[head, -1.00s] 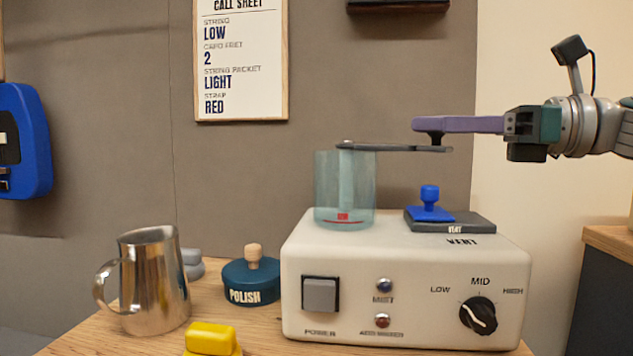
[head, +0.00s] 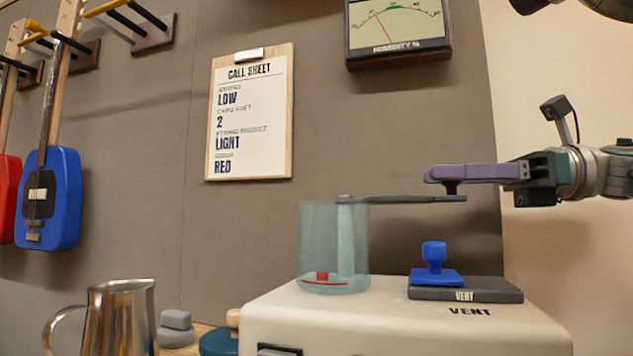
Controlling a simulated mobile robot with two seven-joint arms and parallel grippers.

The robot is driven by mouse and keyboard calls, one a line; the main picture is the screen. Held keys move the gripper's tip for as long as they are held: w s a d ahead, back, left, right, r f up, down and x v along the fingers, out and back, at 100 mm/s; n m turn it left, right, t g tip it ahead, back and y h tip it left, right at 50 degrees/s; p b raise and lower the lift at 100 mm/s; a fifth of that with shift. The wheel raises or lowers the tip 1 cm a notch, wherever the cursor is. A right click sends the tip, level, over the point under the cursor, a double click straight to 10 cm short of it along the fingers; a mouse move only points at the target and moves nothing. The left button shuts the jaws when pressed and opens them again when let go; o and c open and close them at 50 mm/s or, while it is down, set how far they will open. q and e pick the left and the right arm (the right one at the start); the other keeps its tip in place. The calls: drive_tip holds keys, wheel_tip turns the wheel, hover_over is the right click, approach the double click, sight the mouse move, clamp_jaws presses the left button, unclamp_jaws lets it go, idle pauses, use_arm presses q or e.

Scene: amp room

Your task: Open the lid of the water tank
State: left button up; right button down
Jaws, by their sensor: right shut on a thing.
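The water tank (head: 318,250) is a clear bluish cylinder with a red float and red line low inside. It stands on the left of the white humidifier's top. Its dark flat lid (head: 405,199) shows nearly edge-on, reaching from the tank's top out to the right, over the vent side. The left part of the tank's top looks uncovered. My right gripper (head: 440,178), with purple fingers, comes in from the right and is shut on the small dark lid knob (head: 451,188). My left gripper is not in view.
The white humidifier (head: 400,315) carries a dark vent plate (head: 465,289) with a blue knob (head: 434,258) below the lid. A metal pitcher (head: 120,320) and a polish tin (head: 218,342) stand at left. A call sheet (head: 250,115) and humidity gauge (head: 398,30) hang behind.

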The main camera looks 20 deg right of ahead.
drive_tip(key=shift+a, duration=0.1)
drive_tip(key=c, duration=0.7)
unclamp_jaws()
drive_tip(key=shift+s+d, duration=0.2)
drive_tip(key=shift+d, duration=0.2)
drive_tip(key=shift+v, duration=4.45)
drive_tip(key=shift+s, duration=0.1)
